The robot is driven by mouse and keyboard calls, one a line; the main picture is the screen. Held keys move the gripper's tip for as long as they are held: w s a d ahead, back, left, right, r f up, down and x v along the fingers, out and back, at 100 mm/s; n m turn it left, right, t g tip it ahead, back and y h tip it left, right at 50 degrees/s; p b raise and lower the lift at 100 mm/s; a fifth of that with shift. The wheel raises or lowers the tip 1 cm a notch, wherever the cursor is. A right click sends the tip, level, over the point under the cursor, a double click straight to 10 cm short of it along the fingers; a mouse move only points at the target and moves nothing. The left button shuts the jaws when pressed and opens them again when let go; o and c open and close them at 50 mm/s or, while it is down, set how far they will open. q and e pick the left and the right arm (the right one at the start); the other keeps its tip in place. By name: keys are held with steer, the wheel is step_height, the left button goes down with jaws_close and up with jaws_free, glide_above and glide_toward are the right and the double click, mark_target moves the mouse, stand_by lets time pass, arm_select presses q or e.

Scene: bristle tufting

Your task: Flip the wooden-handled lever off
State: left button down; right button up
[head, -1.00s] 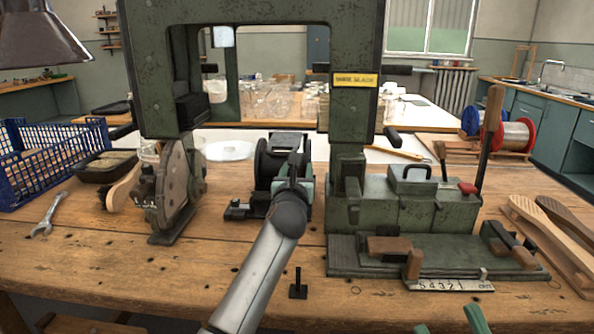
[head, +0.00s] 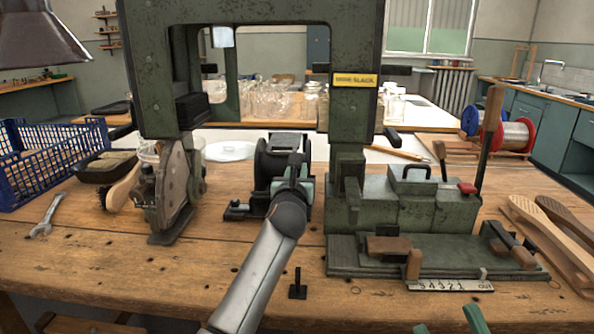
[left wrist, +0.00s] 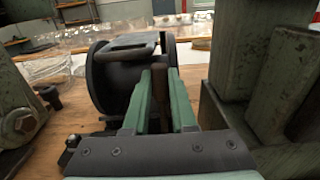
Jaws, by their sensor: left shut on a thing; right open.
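My left gripper (head: 292,180) is in front of the black drum unit (head: 270,160) in the middle of the bench. In the left wrist view its green fingers are shut on an upright brown wooden lever handle (left wrist: 160,90), with the drum close behind. The handle's lower end is hidden by the gripper. A second, tall lever with a wooden handle (head: 490,125) stands upright at the right of the green machine (head: 400,205), apart from both grippers. My right gripper (head: 449,325) shows only its two green fingertips at the bottom edge, open and empty.
A round plate mechanism (head: 178,195) stands left of the drum, and the machine's column (head: 350,150) is close on its right. A wrench (head: 47,215), a blue crate (head: 40,165) and wooden brush backs (head: 550,235) lie farther out. The front left of the bench is clear.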

arm_select(q)
steer(key=shift+f, duration=0.1)
stand_by(0.6)
steer(key=shift+s+a+f+b, duration=0.1)
steer(key=shift+s+f+b, duration=0.1)
steer(key=shift+b, duration=0.35)
steer(key=shift+s+t+b, duration=0.2)
steer(key=shift+t+b, duration=0.15)
steer(key=shift+t, duration=0.15)
steer(key=shift+s+r, duration=0.2)
steer(key=shift+r, duration=0.1)
steer(key=c, duration=0.7)
jaws_free()
